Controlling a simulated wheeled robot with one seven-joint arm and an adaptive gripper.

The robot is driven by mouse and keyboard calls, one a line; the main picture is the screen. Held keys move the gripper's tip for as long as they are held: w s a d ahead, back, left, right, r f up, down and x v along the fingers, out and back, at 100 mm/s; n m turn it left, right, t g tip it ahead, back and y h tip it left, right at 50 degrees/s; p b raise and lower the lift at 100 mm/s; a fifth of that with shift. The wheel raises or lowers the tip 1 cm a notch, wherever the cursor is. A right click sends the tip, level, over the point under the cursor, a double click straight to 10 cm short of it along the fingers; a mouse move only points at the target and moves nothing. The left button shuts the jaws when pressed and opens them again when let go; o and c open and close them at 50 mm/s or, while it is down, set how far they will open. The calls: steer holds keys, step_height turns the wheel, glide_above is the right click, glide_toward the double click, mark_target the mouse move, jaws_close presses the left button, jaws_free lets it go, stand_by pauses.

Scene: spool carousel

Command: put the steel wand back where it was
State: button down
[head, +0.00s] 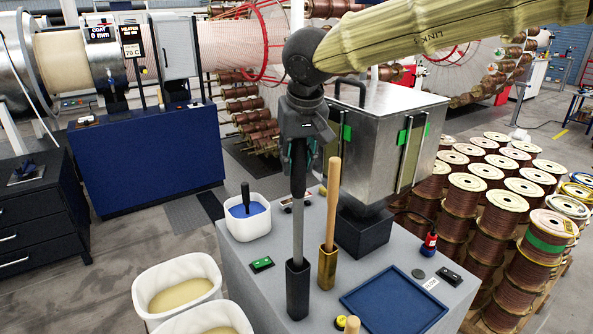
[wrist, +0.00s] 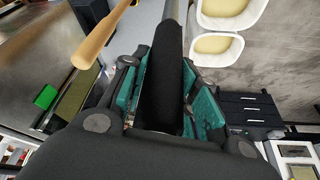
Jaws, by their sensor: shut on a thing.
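My gripper (head: 299,160) is shut on the black handle of the steel wand (head: 298,215). The wand hangs nearly upright, its grey shaft running down to the mouth of a black square holder (head: 298,292) on the grey worktop. The lower end is hidden at or inside the holder; how deep it sits I cannot tell. In the wrist view the black handle (wrist: 162,75) lies between the teal finger pads of my gripper (wrist: 165,105). A brass holder (head: 327,268) with a wooden-handled tool (head: 333,200) upright in it stands just right of the black holder.
A steel box (head: 385,125) stands behind on the worktop (head: 270,295). A white tub (head: 247,215) with blue contents and a black-handled tool is at back left. A blue tray (head: 395,300) lies at front right. Copper spools (head: 480,205) stand on the right.

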mark_target(301, 144)
steer(key=shift+f, duration=1.75)
steer(key=shift+p, duration=0.4)
steer(key=c, duration=1.1)
jaws_free()
steer(key=shift+f, duration=0.1)
steer(key=b+v, duration=0.2)
steer(key=v, duration=1)
